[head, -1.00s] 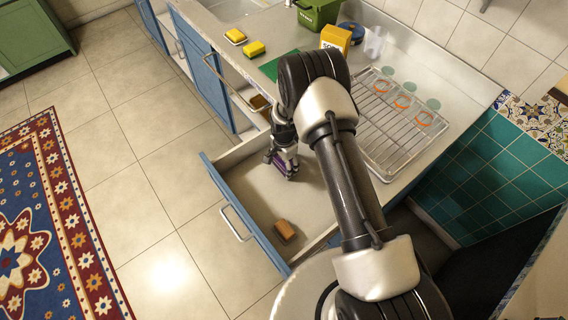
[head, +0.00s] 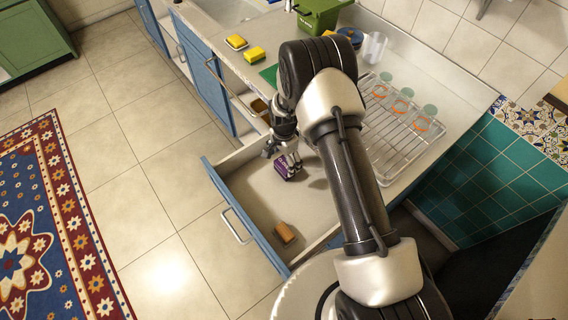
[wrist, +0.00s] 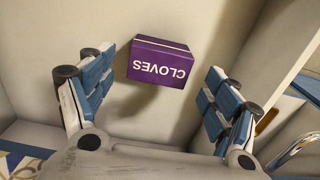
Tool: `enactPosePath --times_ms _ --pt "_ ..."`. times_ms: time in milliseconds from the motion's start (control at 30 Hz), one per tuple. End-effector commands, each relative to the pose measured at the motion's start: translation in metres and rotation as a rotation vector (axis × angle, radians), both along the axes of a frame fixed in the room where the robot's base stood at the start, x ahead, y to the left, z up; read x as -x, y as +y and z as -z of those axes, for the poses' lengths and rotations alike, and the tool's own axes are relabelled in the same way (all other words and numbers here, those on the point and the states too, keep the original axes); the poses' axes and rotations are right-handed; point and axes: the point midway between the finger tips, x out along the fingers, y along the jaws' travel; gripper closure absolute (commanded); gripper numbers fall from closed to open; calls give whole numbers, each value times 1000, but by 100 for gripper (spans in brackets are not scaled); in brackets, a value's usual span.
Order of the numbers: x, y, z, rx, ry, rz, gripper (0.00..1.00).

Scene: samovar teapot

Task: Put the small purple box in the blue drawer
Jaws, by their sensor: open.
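The small purple box (head: 286,170), labelled CLOVES, sits inside the open blue drawer (head: 256,237), near its far inner end. In the wrist view the box (wrist: 159,62) lies beyond and between the spread fingers, with a shadow below it. My gripper (head: 285,155) is open above the drawer, close to the box; in the wrist view its blue-padded fingers (wrist: 158,100) are wide apart and do not touch the box.
A brown block (head: 285,232) lies in the drawer near its front. Another open drawer or cupboard holds a brown item (head: 260,106). On the counter are yellow sponges (head: 254,54), a green container (head: 320,14) and a wire rack (head: 400,125).

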Motion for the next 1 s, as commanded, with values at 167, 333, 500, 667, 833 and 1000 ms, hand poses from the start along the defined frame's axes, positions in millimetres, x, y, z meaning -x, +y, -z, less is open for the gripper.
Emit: enactPosePath --times_ms 167,333,500,667,833,1000 --pt "0 0 -40 -1 -1 0 19" --pt "0 0 -60 0 0 0 19" --pt "1 0 -65 0 1 0 19" --pt "-1 -2 -78 -1 -7 -13 19" --pt "-3 -11 -139 -6 -47 -89 19" --pt "10 -25 -217 -5 -95 -205 19"
